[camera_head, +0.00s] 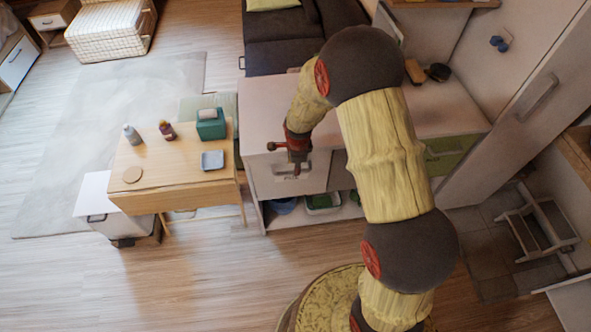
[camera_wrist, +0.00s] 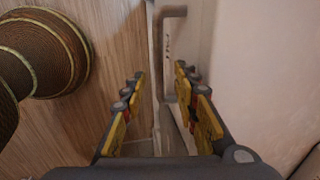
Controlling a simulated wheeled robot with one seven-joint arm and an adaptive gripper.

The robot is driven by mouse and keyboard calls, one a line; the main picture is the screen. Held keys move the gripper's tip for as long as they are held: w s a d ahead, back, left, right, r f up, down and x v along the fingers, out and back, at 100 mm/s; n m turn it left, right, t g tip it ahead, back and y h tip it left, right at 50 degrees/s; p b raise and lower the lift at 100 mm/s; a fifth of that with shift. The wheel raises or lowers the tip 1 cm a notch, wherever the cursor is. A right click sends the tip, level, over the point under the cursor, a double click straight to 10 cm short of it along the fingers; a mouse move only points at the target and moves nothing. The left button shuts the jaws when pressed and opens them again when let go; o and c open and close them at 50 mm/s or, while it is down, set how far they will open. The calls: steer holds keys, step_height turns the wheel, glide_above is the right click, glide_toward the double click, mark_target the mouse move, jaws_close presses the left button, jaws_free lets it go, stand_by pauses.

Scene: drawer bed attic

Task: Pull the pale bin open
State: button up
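The pale bin (camera_head: 262,182) is a whitish front set in the pale cabinet below its top in the head view. A grey bar handle with dark lettering by it sits on this front. My gripper (camera_head: 293,153) is just in front of the bin's upper part and hides some of it. In the wrist view my gripper (camera_wrist: 160,74) is open, with its two yellow-padded fingers apart. A grey bent handle (camera_wrist: 172,12) shows between and beyond the fingertips, beside a pale panel. I cannot tell whether the fingers touch it. The bin looks about flush with the cabinet.
A wooden table (camera_head: 190,187) with bottles, a green box and a grey dish stands left of the cabinet. A white box (camera_head: 95,190) is beside it. A low shelf (camera_head: 290,218) holds green and blue tubs. Wooden floor in front is clear.

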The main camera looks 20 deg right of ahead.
steer(key=shift+w+f, duration=0.2)
steer(key=shift+f, duration=0.65)
steer(key=shift+w+f, duration=0.15)
steer(key=shift+f, duration=0.7)
steer(key=shift+c, duration=0.6)
jaws_close()
